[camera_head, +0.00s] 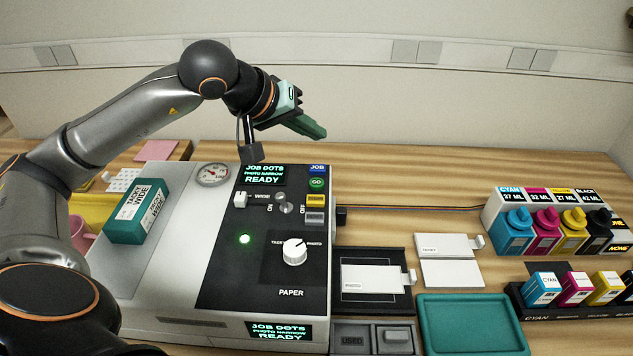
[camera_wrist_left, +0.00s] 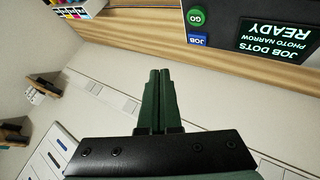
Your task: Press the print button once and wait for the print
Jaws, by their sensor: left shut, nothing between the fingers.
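The machine (camera_head: 215,290) has a black control panel with a green GO button (camera_head: 317,183) at its upper right; GO also shows at the top of the left wrist view (camera_wrist_left: 196,16). A blue JOB button (camera_head: 317,168) sits just behind GO. The screen (camera_head: 265,174) reads JOB DOTS, PHOTO NARROW, READY, and a second screen (camera_head: 279,331) on the front reads the same. A green lamp (camera_head: 245,239) is lit. My left gripper (camera_head: 320,133) is shut and empty, held in the air behind the panel, apart from the buttons. My right gripper is out of view.
A teal WIDE box (camera_head: 138,211) and a gauge (camera_head: 212,174) are on the machine. A yellow button (camera_head: 316,200), switch (camera_head: 285,203) and white paper dial (camera_head: 295,252) are near GO. A black tray (camera_head: 372,300), teal tray (camera_head: 471,326) and ink bottles (camera_head: 515,232) stand to the right.

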